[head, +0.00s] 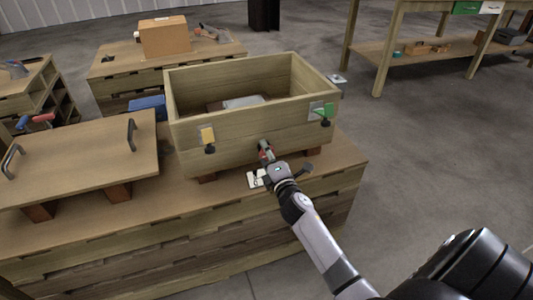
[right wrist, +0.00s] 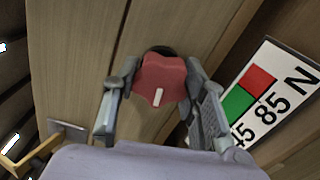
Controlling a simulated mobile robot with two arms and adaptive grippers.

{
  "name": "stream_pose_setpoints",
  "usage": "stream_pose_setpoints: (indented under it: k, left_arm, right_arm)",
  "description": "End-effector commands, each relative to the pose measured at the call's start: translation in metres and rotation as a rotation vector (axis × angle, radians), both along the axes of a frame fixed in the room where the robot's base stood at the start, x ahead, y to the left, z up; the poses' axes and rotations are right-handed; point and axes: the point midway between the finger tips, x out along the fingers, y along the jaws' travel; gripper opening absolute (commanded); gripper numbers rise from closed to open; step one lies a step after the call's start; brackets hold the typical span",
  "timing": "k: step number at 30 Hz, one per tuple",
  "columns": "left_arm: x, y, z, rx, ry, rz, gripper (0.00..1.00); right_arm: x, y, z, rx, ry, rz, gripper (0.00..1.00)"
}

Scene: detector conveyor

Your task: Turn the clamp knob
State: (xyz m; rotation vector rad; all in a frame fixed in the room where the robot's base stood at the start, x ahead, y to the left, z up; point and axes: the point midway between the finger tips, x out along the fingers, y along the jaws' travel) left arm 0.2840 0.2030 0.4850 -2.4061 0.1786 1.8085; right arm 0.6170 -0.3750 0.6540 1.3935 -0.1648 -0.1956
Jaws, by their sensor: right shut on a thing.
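The clamp knob (right wrist: 160,82) is red and lobed, with a white mark that points down in the right wrist view. It sits on the front wooden face of the crate (head: 235,142). In the head view the knob (head: 266,153) is a small red spot, partly hidden by my gripper. My right gripper (right wrist: 161,88) is shut on the knob, with one finger on each side of it. In the head view my right gripper (head: 265,158) reaches up to the crate's lower front edge. My left gripper is not in view.
A white card (right wrist: 268,92) with red and green squares and numbers is right of the knob.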

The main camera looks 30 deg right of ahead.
Motion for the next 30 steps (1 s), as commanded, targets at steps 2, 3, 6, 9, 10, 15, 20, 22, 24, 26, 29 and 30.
stream_pose_setpoints:
  k: [2,3,6,9,10,15,20,22,24,26,29,30]
  left_arm:
    - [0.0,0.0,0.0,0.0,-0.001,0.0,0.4]
    - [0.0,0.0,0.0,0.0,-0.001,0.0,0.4]
    - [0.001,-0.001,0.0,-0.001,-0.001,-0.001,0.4]
    - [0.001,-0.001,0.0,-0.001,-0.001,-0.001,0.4]
    - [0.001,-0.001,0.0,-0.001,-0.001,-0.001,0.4]
    - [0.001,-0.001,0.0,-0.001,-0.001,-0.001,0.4]
    - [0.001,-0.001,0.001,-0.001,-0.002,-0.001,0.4]
    - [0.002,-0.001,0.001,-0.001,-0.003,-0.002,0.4]
    - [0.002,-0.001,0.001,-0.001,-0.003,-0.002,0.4]
    - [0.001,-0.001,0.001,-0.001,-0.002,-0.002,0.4]
    - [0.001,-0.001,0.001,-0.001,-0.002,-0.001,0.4]
    - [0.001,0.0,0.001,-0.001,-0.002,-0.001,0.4]
  right_arm:
    - [0.0,-0.001,-0.001,-0.001,0.002,-0.001,0.11]
    - [0.0,-0.001,-0.001,-0.001,0.002,-0.001,0.11]
    - [0.0,-0.001,-0.001,-0.001,0.002,-0.001,0.45]
    - [0.0,0.0,-0.001,-0.002,0.002,-0.001,0.52]
    - [0.0,0.0,-0.001,-0.002,0.001,-0.001,0.54]
    - [0.0,0.0,0.0,-0.002,0.001,0.0,0.6]
    - [0.0,0.0,0.0,-0.002,0.0,0.0,0.6]
    - [-0.001,0.0,0.0,-0.002,0.001,0.0,0.6]
    - [-0.006,0.001,0.0,-0.002,0.0,0.0,0.6]
    - [-0.013,0.003,-0.002,-0.001,0.003,0.001,0.6]
    - [-0.03,0.007,-0.001,-0.001,0.003,0.001,0.6]
    - [-0.038,0.009,-0.002,0.0,0.003,0.0,0.6]
